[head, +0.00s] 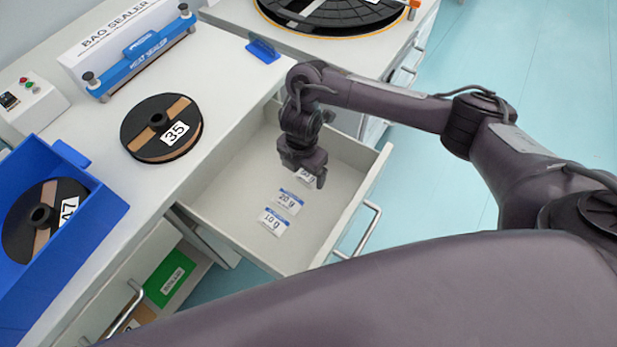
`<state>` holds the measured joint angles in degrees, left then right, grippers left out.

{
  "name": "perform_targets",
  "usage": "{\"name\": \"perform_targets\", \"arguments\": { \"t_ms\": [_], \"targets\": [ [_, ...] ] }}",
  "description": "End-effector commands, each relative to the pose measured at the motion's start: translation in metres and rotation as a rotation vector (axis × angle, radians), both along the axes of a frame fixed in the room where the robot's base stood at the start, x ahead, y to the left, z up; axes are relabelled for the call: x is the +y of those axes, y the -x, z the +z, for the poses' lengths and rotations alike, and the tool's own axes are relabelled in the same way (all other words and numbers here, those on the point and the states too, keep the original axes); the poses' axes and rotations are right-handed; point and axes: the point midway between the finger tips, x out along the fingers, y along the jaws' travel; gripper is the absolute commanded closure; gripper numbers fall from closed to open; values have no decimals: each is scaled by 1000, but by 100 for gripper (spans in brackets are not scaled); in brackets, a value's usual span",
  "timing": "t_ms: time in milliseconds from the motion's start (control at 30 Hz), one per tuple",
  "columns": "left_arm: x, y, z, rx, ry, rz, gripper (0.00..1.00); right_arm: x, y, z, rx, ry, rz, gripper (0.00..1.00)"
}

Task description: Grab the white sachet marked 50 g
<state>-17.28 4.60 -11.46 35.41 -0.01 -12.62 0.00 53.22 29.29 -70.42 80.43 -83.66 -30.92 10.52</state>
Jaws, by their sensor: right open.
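A white sachet (307,178) lies in the open drawer (223,190), mostly hidden under my right gripper; its mark is only partly visible and I cannot read it surely. A sachet marked 20 g (283,199) and one marked 10 g (272,221) lie in a row with it, nearer the drawer's front left. They are white with blue top edges. My right gripper (305,174) points down over the partly hidden sachet, jaws open. I cannot tell whether its fingers touch the sachet. My left gripper is out of view.
The drawer's walls surround the sachets. On the counter are a reel marked 35 (145,150), a blue bin (90,225) with a reel marked 47, and a blue bag sealer (140,62). A lower drawer holds a green packet (170,278). Floor at right is clear.

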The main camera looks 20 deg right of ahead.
Motion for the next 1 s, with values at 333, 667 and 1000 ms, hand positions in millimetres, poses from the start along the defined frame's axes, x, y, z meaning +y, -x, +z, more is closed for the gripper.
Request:
{"name": "perform_targets", "arguments": {
  "t_ms": [333, 667, 1000],
  "targets": [
    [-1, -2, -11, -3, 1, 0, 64, -2, 2, -39, 0, 0, -1, 13],
    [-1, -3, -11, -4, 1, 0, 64, -3, 2, -38, 0, 0, 0, 31],
    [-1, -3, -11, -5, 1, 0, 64, -3, 1, -38, 0, 0, 0, 55]
  ]
}}
